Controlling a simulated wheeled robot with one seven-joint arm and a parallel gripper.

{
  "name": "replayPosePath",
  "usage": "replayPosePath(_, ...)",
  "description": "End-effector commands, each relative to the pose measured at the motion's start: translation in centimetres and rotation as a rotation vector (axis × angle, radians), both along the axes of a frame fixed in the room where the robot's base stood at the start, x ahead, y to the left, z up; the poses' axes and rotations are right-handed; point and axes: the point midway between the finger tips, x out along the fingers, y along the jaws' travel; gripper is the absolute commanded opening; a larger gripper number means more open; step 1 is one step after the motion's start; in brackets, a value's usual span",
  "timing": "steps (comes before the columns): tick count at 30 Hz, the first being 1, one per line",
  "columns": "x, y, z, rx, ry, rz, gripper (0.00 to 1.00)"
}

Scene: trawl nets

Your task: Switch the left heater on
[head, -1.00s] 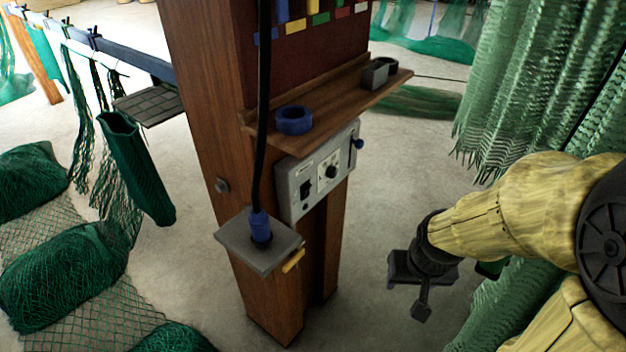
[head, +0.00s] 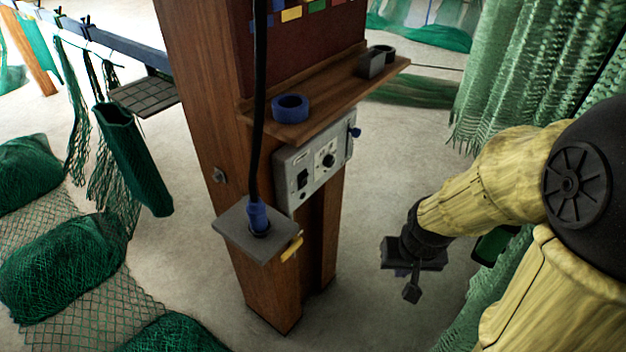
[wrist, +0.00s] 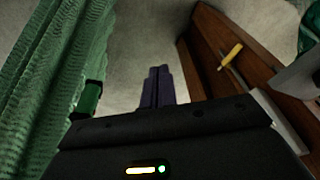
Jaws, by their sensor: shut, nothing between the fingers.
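A grey control box (head: 315,168) is fixed to the wooden post under a shelf. Its face has a black rocker switch (head: 303,179), a black round knob (head: 328,160) and small markings; a blue knob (head: 355,132) sticks out at its right end. I cannot read the markings, tell the switch's position or tell whether this is the left heater's control; no heater is clearly seen. My gripper (head: 401,273) hangs to the right of the post, lower than the box and apart from it. In the wrist view its dark purple fingers (wrist: 158,87) are together and empty.
A grey plate (head: 245,236) with a black cable and a yellow piece (head: 291,247) juts from the post. The shelf (head: 330,100) holds a blue ring (head: 290,108). Green netting (head: 515,75) hangs at right; net bundles (head: 65,265) lie left. Floor between post and gripper is clear.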

Motion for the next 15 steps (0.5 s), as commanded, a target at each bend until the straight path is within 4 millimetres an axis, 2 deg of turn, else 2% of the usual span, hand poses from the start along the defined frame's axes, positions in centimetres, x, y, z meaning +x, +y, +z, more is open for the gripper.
replayPosePath(15, 3.5, 3.2, -6.5, 0.163, 0.1, -0.011, 0.0)
